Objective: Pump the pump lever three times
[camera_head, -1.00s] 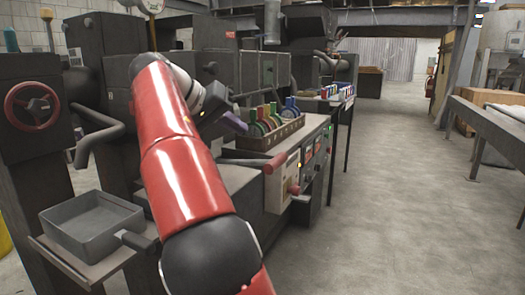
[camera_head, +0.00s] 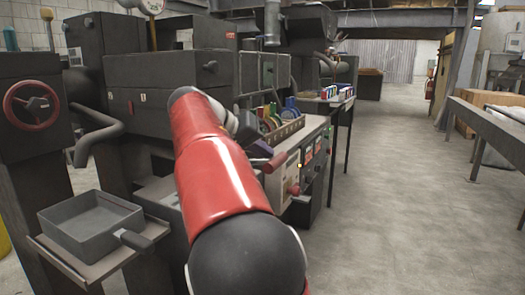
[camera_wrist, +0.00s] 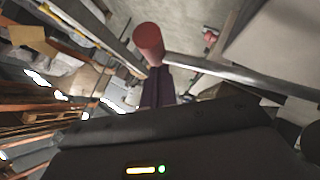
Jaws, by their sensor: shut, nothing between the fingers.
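The pump lever (camera_head: 277,161) has a red grip on a grey rod and sticks out over the front edge of the workbench. In the wrist view its red grip (camera_wrist: 148,40) is at the top middle, and its grey rod (camera_wrist: 225,76) runs off to the right. In the wrist view the closed fingers (camera_wrist: 157,82) point at the lever near where grip and rod meet. I cannot tell whether they touch it. My red arm hides part of the bench and the rod's base.
A wooden rack (camera_head: 285,133) with several coloured items stands on the bench behind the lever. A control panel (camera_head: 283,181) with a red knob is below the grip. A grey tray (camera_head: 92,222) is at the left. The floor (camera_head: 400,200) at the right is clear.

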